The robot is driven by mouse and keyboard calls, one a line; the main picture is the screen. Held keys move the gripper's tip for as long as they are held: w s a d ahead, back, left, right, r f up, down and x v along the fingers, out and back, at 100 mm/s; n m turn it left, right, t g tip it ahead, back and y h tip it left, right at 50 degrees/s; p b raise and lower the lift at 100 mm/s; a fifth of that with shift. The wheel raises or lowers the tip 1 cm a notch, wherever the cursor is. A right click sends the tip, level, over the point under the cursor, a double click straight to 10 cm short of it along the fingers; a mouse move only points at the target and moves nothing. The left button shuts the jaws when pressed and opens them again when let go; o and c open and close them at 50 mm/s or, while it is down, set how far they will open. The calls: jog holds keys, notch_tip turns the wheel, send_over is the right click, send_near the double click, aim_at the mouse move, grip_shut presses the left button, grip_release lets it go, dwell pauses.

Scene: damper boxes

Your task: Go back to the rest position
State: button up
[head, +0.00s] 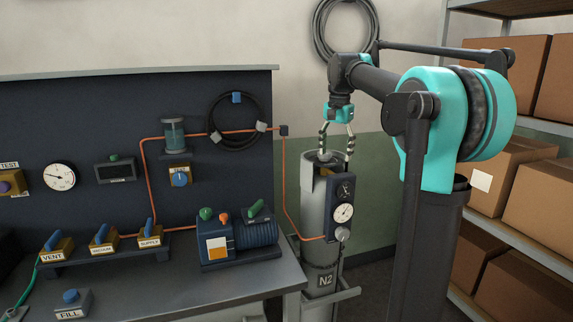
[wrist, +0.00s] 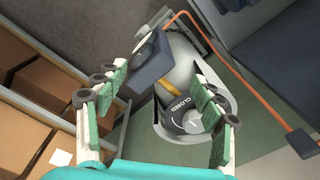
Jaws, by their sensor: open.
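My gripper (head: 336,143) is open, pointing down just above the top of the grey N2 cylinder (head: 319,215). In the wrist view, my gripper (wrist: 165,118) has its two fingers spread wide, with nothing held between them. The cylinder's dark top knob, marked CLOSED, (wrist: 181,113) sits below and between the fingers in the wrist view. I cannot tell whether a finger touches it. The regulator panel with round gauges (head: 342,208) is on the cylinder's front side.
A bench (head: 185,299) on the left carries VENT, VACUUM and SUPPLY valves (head: 103,238) and a pump (head: 240,238). An orange line (head: 287,185) runs from the dark panel to the cylinder. Shelves with cardboard boxes (head: 547,200) stand on the right. A coiled hose (head: 344,28) hangs on the wall.

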jog(key=s+d+f+n+t, duration=0.1)
jog(key=s+f+n, duration=0.2)
jog(key=s+f, duration=1.1)
jog(key=s+d+f+n+t, duration=0.2)
jog(key=s+f+n, duration=0.2)
jog(key=s+f, duration=1)
notch_tip(320, 180, down, 7)
jog(key=shift+s+d+r+n, duration=0.15)
jog(key=shift+s+n, duration=0.15)
